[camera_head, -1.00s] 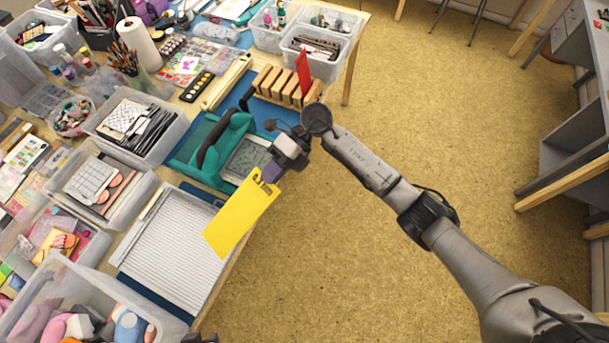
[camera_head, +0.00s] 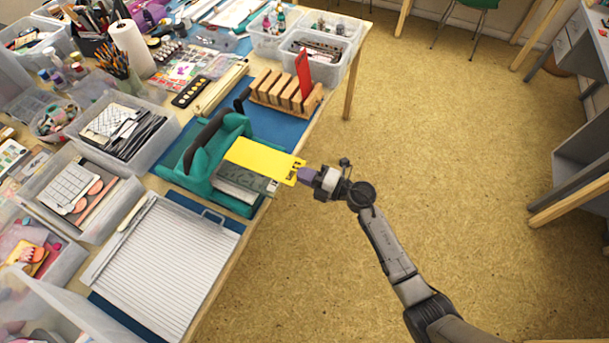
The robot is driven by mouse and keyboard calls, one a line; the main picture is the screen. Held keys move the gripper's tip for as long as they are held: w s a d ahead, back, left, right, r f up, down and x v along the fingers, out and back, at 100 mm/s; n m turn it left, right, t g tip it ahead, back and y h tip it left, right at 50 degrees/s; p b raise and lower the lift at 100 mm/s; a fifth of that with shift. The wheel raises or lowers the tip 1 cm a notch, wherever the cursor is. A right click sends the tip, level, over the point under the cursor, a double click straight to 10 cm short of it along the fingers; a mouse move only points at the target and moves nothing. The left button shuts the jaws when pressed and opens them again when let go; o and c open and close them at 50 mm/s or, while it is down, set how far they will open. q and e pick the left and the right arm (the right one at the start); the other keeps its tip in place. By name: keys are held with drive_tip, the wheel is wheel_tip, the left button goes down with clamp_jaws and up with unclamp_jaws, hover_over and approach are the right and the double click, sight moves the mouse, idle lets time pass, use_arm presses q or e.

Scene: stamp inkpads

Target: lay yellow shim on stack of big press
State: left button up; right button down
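The yellow shim (camera_head: 262,158) is a flat yellow sheet. My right gripper (camera_head: 301,174) is shut on its right end, where the sheet has small cut-outs. The shim extends left from the gripper, about level, over the plate stack (camera_head: 247,180) of the big press. Whether it touches the stack or hovers just above cannot be told. The big press (camera_head: 196,165) is teal with a dark handle and stands on a blue mat. The shim hides part of the stack. My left gripper is not in view.
A wooden rack (camera_head: 284,93) with a red sheet (camera_head: 303,72) stands behind the press. A white ridged board (camera_head: 165,262) lies in front of it. Clear bins (camera_head: 122,134) crowd the left.

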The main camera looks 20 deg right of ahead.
drive_tip(key=shift+s+d, duration=0.1)
drive_tip(key=shift+f+b, duration=0.4)
drive_tip(key=shift+f, duration=0.3)
drive_tip(key=shift+f, duration=0.35)
idle(0.3)
drive_tip(key=shift+w+a+f+b, duration=0.85)
drive_tip(key=shift+w+f+b, duration=0.05)
drive_tip(key=shift+f+b, duration=0.25)
drive_tip(key=shift+f, duration=0.1)
